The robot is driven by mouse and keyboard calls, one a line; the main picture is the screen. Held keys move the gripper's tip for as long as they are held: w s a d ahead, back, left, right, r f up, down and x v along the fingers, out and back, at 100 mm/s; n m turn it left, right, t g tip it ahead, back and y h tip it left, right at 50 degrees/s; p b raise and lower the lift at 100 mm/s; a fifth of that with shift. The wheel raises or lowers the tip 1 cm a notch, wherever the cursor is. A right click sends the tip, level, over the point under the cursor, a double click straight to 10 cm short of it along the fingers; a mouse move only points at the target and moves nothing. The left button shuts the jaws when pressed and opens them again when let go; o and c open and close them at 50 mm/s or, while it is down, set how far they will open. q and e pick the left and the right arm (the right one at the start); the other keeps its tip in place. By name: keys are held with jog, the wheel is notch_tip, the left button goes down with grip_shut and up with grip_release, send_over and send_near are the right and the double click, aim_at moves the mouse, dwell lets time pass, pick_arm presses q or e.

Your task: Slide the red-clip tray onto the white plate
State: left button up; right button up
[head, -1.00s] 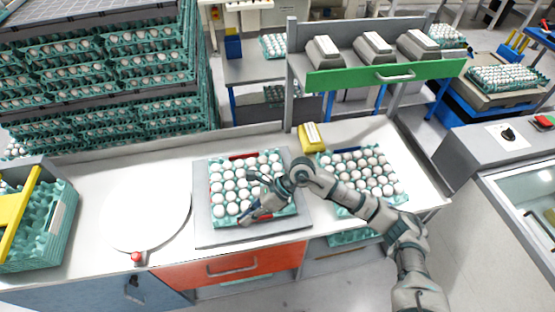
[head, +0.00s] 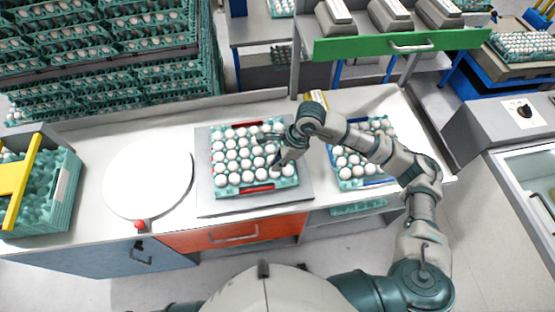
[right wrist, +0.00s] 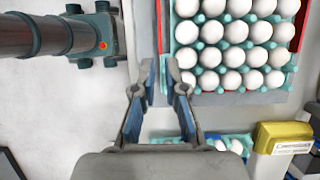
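The red-clip tray (head: 233,189) is a teal tray full of white eggs, with red clips on its near and far edges. It sits on a grey square plate (head: 208,207) in the middle of the counter. My right gripper (head: 272,152) reaches in over the tray's right part in the head view. In the right wrist view its fingers (right wrist: 160,68) are apart with nothing between them, beside the tray's corner (right wrist: 180,78). My left gripper is out of view.
A blue-clip egg tray (head: 375,181) stands to the right, partly behind my right arm. A yellow-topped label box (right wrist: 283,137) is near it. A red knob (head: 140,225) sits at the counter's front edge. Teal trays (head: 62,190) stand in a bin at the far left.

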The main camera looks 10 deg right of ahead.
aim_at(254, 192)
jog(key=p+x, duration=0.2)
jog(key=x, duration=1.3)
jog(key=shift+a, duration=0.25)
jog(key=shift+f, duration=0.65)
jog(key=shift+a, duration=0.3)
jog(key=shift+c, duration=0.2)
jog(key=shift+a, duration=0.15)
grip_shut()
jog(key=shift+w, duration=0.1)
